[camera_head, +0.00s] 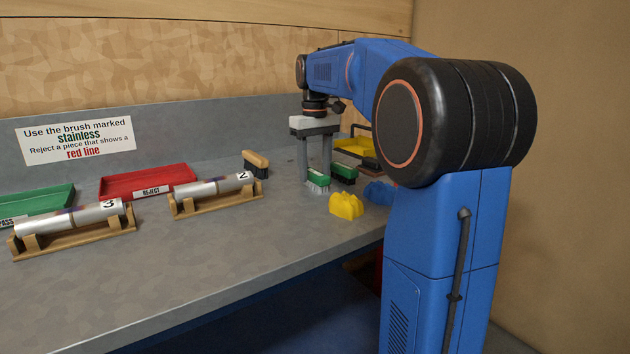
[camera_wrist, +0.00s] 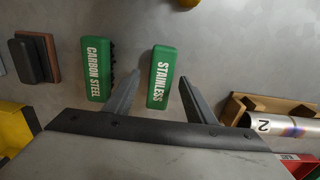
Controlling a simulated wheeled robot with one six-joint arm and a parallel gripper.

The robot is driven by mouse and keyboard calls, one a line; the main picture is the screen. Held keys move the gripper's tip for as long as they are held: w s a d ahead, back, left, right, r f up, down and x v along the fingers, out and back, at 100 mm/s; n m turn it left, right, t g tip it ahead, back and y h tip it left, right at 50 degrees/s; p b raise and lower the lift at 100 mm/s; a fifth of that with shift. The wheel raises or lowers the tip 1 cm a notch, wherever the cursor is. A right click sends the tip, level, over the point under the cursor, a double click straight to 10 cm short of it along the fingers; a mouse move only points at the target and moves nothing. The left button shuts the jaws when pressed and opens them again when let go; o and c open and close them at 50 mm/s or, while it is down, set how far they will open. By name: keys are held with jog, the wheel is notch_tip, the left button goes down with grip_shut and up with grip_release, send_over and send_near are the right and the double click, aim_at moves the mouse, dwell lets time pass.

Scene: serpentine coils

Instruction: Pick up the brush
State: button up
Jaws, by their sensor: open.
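The brush marked STAINLESS (camera_wrist: 162,77) has a green back and lies between my two open fingers in the wrist view. In the head view this green brush (camera_head: 318,178) stands on the bench with pale bristles down, right below my fingertips. My gripper (camera_head: 314,174) is open and points down; it also shows in the wrist view (camera_wrist: 158,79). I cannot tell how far the fingertips reach down beside the brush. A second green brush marked CARBON STEEL (camera_wrist: 97,68) is just outside one finger; it also shows in the head view (camera_head: 344,172).
A wooden-backed brush (camera_head: 256,160) stands to the left. Tubes 3 (camera_head: 70,219) and 2 (camera_head: 212,188) rest on wooden cradles, before a red REJECT tray (camera_head: 148,178) and a green tray (camera_head: 36,200). Yellow (camera_head: 346,206) and blue (camera_head: 378,192) pieces sit near the front edge.

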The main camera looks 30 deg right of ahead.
aim_at(315, 172)
jog(key=shift+f, duration=0.8)
jog(key=c, duration=1.2)
jog(key=shift+r, duration=0.1)
notch_tip(315, 172, up, 10)
jog(key=shift+f, duration=0.1)
